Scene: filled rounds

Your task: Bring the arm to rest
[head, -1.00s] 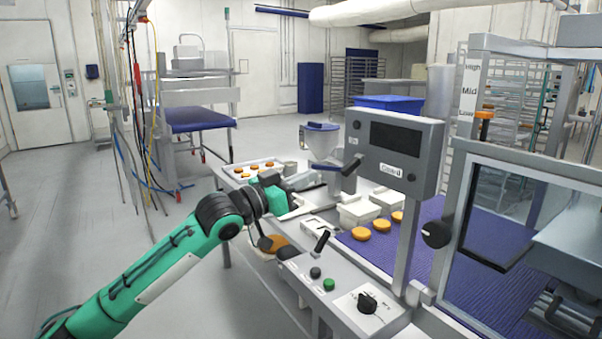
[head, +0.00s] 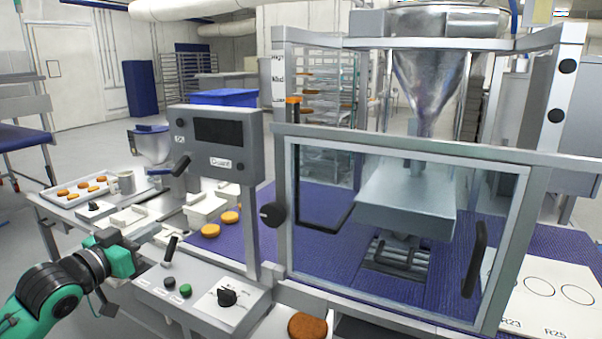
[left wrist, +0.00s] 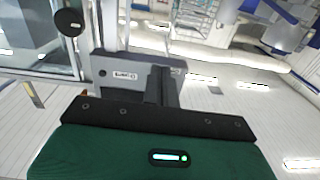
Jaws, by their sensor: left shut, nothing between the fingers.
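My left arm, green with black joints, comes in at the lower left of the head view. Its gripper (head: 150,233) is shut and empty, over the left front end of the machine, just left of the black lever (head: 171,248) in the picture. I cannot tell how high above the surface it is. In the left wrist view the dark gripper (left wrist: 164,84) points away from the green hand body, with nothing held. My right gripper is in neither view.
The control panel (head: 216,145) stands on a post beside the purple belt (head: 335,230). Orange rounds (head: 230,217) lie on the belt. A tray (head: 70,200) of rounds is at left. Grey floor is open beyond.

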